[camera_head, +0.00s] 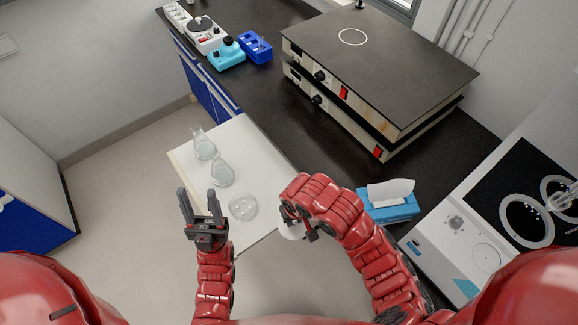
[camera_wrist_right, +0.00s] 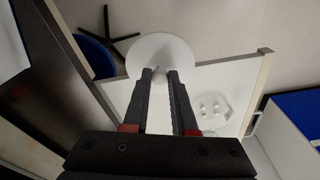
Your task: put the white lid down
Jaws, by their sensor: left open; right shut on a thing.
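The white lid is a round flat disc. In the right wrist view the white lid (camera_wrist_right: 163,48) is at the tips of my right gripper (camera_wrist_right: 160,75), which is shut on it near its middle. In the head view the lid (camera_head: 291,231) is mostly hidden under my right gripper (camera_head: 298,218), above the right front side of the white table (camera_head: 258,146). My left gripper (camera_head: 198,202) is open and empty, with its fingers pointing away from me over the table's left front side.
A clear round dish (camera_head: 243,208) with several small wells or pieces sits between my grippers. Two flasks, a farther one (camera_head: 204,148) and a nearer one (camera_head: 222,175), stand on the table. A blue tissue box (camera_head: 389,205) and stacked hotplates (camera_head: 370,75) occupy the black counter at right.

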